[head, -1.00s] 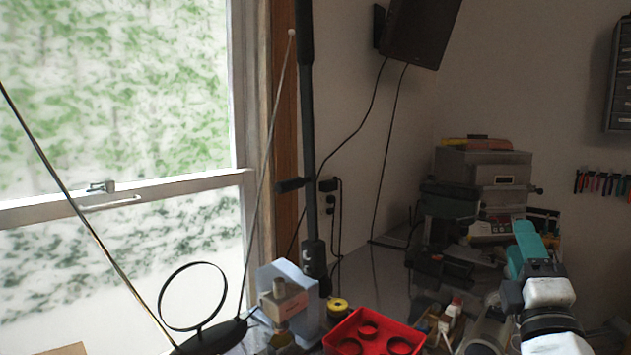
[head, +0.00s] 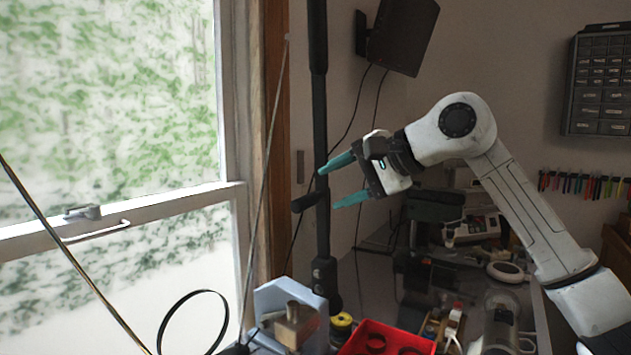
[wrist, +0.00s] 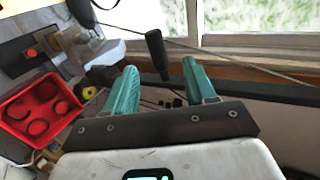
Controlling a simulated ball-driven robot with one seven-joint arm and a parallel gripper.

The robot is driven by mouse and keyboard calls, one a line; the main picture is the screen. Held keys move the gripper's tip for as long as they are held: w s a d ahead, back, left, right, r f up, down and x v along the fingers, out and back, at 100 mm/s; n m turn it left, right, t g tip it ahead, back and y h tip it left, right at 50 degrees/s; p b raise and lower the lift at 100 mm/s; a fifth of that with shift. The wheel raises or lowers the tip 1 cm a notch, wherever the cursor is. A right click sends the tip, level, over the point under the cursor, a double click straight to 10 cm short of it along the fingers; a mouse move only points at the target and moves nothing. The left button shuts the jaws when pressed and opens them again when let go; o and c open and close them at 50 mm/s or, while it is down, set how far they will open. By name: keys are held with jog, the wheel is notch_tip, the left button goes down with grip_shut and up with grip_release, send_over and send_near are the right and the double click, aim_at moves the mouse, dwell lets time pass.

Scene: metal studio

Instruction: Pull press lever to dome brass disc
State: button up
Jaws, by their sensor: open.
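A tall black bar (head: 318,120) stands upright in the head view, with a short black handle (head: 305,202) sticking out to its left; I take this as the press lever. My gripper (head: 327,188) is raised and open, its teal fingers pointing left at the bar and handle. In the wrist view, the handle (wrist: 157,55) shows in the gap between the fingertips (wrist: 160,68); I see no contact. Below stands a pale blue-grey block (head: 275,297) with a metal piece (head: 297,325) at its front. I cannot make out a brass disc.
A red tray (head: 385,340) with dark rings and a yellow spool (head: 341,325) stand beside the block. Thin slanted rods (head: 265,180) and a black hoop (head: 190,320) stand left, before the window. Machines and tools crowd the bench at right.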

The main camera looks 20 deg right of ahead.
aim_at(310, 200)
jog(key=x, duration=0.9)
jog(key=shift+d+f, duration=0.15)
jog(key=shift+f, duration=0.1)
